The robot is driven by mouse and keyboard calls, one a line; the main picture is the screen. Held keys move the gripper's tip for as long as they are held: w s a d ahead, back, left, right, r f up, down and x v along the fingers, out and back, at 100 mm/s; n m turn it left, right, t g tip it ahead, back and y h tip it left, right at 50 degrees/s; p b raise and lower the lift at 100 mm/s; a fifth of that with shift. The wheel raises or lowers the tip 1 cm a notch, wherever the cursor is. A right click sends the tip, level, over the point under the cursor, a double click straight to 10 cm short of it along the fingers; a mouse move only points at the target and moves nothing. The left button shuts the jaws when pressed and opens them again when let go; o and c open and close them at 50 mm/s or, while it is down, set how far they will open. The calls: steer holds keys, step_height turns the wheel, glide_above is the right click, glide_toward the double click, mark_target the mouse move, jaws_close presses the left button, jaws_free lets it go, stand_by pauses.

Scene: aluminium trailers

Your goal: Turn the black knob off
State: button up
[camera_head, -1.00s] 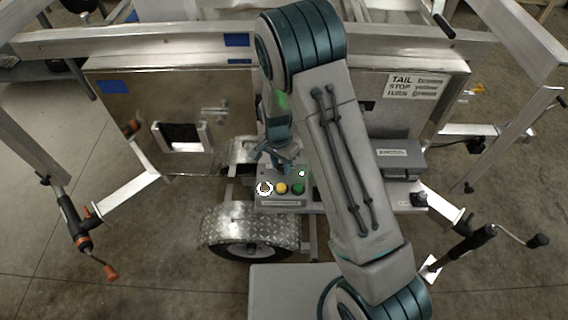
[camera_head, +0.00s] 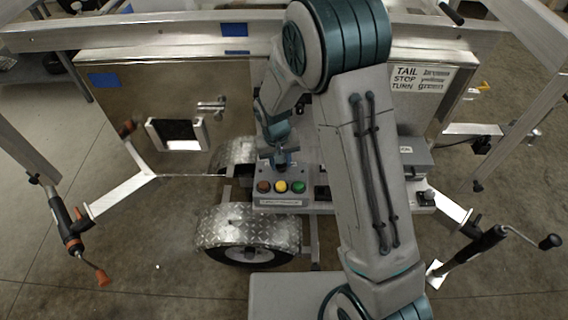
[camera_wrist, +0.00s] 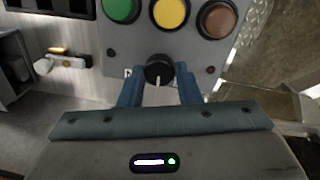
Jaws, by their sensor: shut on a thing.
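The black knob (camera_wrist: 157,68) is round with a white pointer line. It sits on a grey control box (camera_head: 266,199), below the round buttons in the wrist view. My gripper (camera_wrist: 159,78) has its two blue fingers on either side of the knob and is shut on it. The pointer line runs down toward my palm in the wrist view. In the head view my gripper (camera_head: 279,157) is at the upper part of the box, and the knob is hidden there.
Green (camera_wrist: 120,8), yellow (camera_wrist: 170,13) and brown-red (camera_wrist: 216,19) buttons line the box beside the knob. A diamond-plate fender (camera_head: 247,226) and wheel lie below the box in the head view. A metal panel (camera_head: 165,105) stands behind, left of my arm.

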steer(key=n, duration=0.2)
steer(key=n+b, duration=0.1)
steer(key=n, duration=0.1)
steer(key=shift+s+f, duration=0.15)
steer(key=shift+s, duration=0.05)
steer(key=shift+d+n+b, duration=0.1)
steer(key=shift+n+b, duration=0.2)
steer(key=shift+n, duration=1.6)
steer(key=o, duration=1)
steer(key=shift+c, duration=0.2)
steer(key=shift+t, duration=0.3)
